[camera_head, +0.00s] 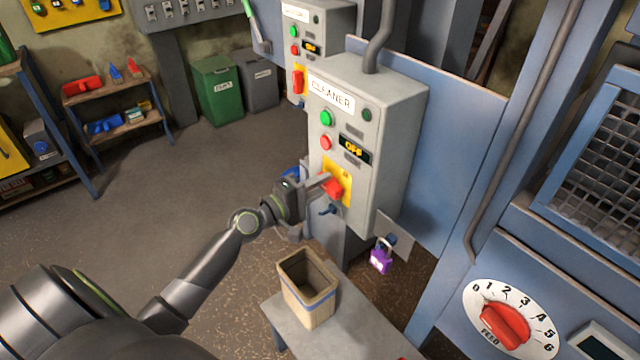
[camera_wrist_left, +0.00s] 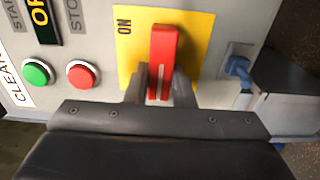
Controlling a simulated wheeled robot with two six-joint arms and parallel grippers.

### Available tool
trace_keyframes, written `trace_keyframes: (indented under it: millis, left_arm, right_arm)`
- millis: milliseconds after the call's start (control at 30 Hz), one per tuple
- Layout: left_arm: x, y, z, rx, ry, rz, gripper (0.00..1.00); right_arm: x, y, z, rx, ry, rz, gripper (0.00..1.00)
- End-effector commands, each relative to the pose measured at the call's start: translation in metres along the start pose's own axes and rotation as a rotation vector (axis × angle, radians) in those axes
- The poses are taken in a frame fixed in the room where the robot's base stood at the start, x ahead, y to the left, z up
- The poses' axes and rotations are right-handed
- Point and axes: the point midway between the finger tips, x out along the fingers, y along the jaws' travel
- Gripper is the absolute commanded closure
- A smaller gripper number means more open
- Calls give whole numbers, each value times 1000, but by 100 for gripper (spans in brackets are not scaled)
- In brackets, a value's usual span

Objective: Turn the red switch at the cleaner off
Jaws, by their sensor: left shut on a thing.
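The cleaner box (camera_head: 385,120) is a grey cabinet labelled CLEANER, with a green button (camera_head: 326,118), a red button (camera_head: 325,142) and a display reading OFF (camera_head: 355,150). Its red switch (camera_head: 332,187) sits on a yellow plate (camera_head: 345,172) low on the front. My right gripper is not in view.
A purple padlock (camera_head: 381,258) hangs at the box's lower right. A bin (camera_head: 308,290) stands on a grey bench (camera_head: 350,325) below. A second control box (camera_head: 320,30) stands behind. A red feed dial (camera_head: 503,325) is at right. Open floor lies left.

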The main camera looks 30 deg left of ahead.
Motion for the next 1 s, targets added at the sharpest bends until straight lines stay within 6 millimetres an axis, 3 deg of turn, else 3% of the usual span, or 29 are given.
trace_keyframes:
  millis: [533, 567, 700, 1000]
  left_arm:
    - [0, -1, 0, -26, 2, 0, 100]
    - [0, -1, 0, -26, 2, 0, 74]
    - [0, -1, 0, -24, 1, 0, 56]
    - [-1, -1, 0, -22, 1, 0, 56]
  right_arm:
    - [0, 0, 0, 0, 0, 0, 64]
    - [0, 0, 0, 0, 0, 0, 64]
    - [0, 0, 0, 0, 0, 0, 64]
    - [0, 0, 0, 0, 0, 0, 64]
